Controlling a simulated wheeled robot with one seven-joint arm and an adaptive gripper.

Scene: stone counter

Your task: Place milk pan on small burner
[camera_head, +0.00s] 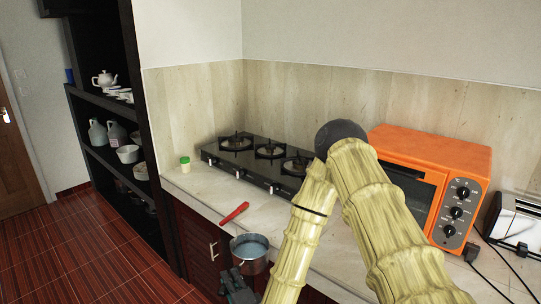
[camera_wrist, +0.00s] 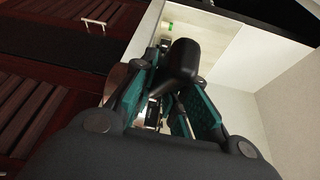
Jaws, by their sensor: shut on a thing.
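The milk pan (camera_head: 250,250) is a small metal pot with a bluish-grey inside. It is held in front of the counter's edge, apart from the stove. My gripper (camera_head: 236,282) is shut on its handle. In the wrist view the dark handle (camera_wrist: 184,62) stands between the teal fingers, and most of the pan body is hidden. The black gas stove (camera_head: 228,164) sits on the counter against the wall. Its middle burner (camera_head: 270,151) looks smaller than the left burner (camera_head: 236,142) and right burner (camera_head: 298,164). My arm hides part of the stove's right end.
A red-handled utensil (camera_head: 234,213) lies near the counter's front edge. A green-lidded jar (camera_head: 185,164) stands left of the stove. An orange oven (camera_head: 432,150) and a toaster (camera_head: 517,222) stand to the right. A dark shelf (camera_head: 120,110) holds dishes at left.

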